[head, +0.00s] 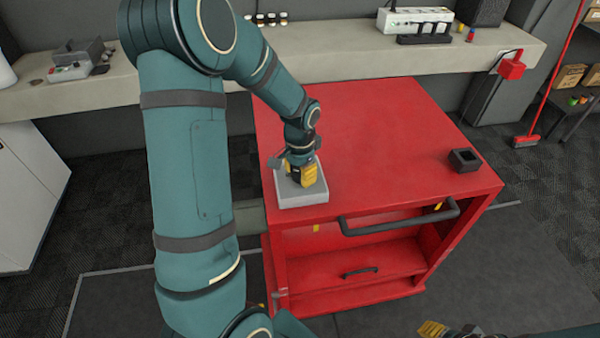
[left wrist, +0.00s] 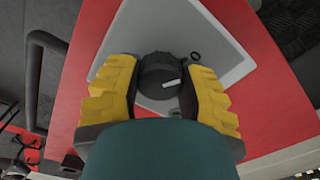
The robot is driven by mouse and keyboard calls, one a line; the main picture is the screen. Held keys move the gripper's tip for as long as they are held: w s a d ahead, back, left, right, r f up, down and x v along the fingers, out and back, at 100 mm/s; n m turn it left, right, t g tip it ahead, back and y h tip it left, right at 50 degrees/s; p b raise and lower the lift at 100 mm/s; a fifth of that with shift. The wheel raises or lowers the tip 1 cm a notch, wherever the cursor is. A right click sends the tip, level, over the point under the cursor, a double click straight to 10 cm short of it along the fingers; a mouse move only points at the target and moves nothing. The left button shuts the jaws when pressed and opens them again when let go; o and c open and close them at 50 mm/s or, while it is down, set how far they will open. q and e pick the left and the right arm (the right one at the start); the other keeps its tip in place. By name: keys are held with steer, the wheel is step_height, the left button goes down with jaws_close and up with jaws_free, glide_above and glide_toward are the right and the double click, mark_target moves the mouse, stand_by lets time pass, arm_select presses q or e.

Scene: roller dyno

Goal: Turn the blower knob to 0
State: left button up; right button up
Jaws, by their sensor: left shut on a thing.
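The blower knob (left wrist: 157,72) is round and black, with a short white pointer line on its face. It sits on a light grey box (head: 301,198) at the front left of the red cabinet top. In the left wrist view the white line points right, and a dark ring-like mark, perhaps a 0, shows on the panel to its upper right. My left gripper (head: 303,178) points down over the box, its yellow fingers on either side of the knob, shut on it. In the head view it hides the knob. My right gripper (head: 434,329) shows only partly at the bottom edge.
The red cabinet (head: 385,140) has a black front handle (head: 400,220) and a small black square holder (head: 465,160) at its right. Behind it runs a grey bench (head: 340,45) with a power strip (head: 415,18). The middle of the cabinet top is clear.

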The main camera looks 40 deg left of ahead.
mark_target(300, 172)
arm_select(q)
steer(key=shift+f, duration=0.1)
steer(key=o, duration=1.2)
steer(key=shift+o, duration=0.2)
step_height(300, 172, up, 12)
